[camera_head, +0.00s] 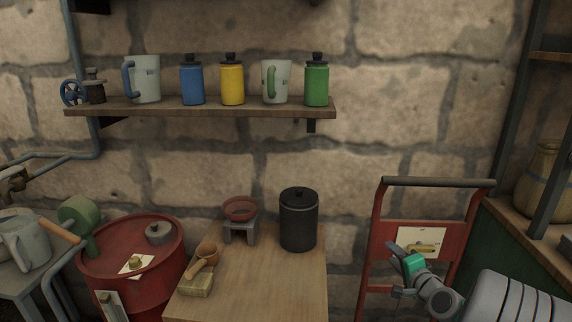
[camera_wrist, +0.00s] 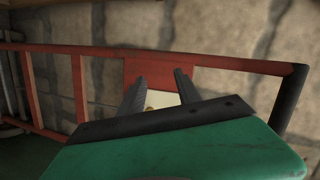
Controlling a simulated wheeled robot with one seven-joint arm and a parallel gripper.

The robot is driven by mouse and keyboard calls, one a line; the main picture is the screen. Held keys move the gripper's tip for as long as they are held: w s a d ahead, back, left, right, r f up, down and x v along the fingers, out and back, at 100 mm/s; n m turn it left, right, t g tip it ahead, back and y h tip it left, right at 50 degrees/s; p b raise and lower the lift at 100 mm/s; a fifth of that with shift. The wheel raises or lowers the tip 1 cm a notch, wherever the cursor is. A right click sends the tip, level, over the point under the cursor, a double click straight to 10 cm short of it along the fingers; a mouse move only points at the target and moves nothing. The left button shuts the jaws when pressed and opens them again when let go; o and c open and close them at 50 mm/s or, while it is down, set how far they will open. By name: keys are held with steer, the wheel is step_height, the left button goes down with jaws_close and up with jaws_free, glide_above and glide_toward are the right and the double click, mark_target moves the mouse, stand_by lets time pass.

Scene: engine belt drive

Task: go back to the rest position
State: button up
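My gripper (camera_head: 398,271) is at the lower right of the head view, in front of the red hand truck (camera_head: 376,232). In the wrist view my gripper (camera_wrist: 161,80) shows two dark fingers standing apart, with nothing held between them. The green gripper body (camera_wrist: 180,155) fills the bottom of that view. Past the fingers, the red frame of the hand truck (camera_wrist: 225,64) and a pale card on it show in the gap.
A red barrel (camera_head: 135,245) stands left. A wall shelf (camera_head: 210,108) holds mugs and coloured bottles. A green-sided bench (camera_head: 500,245) is at right.

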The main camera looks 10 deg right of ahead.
steer(key=a+r+n+g+y+p, duration=0.1)
steer(key=a+r+n+g+p, duration=0.2)
steer(key=a, duration=0.5)
steer(key=a+r+n+g+y+p, duration=0.2)
steer(key=a+r+n, duration=0.25)
steer(key=a, duration=0.35)
steer(key=s+a+r+n+g+p, duration=0.2)
steer(key=s+a+r+p, duration=0.1)
steer(key=s, duration=0.4)
steer(key=s+a+r+n+g+h+p, duration=0.1)
steer(key=s+a+r+n+g+p, duration=0.1)
steer(key=s+a, duration=0.4)
steer(key=s+a+r+n+g+h+p, duration=0.1)
steer(key=s+a+r+n+g+p, duration=0.1)
steer(key=s, duration=0.6)
step_height(320, 180, up, 3)
steer(key=a+n+p, duration=0.1)
steer(key=a+p, duration=0.1)
steer(key=p, duration=0.1)
steer(key=shift+s+a+n+g, duration=0.25)
steer(key=shift+n+g, duration=0.1)
steer(key=shift+g, duration=0.05)
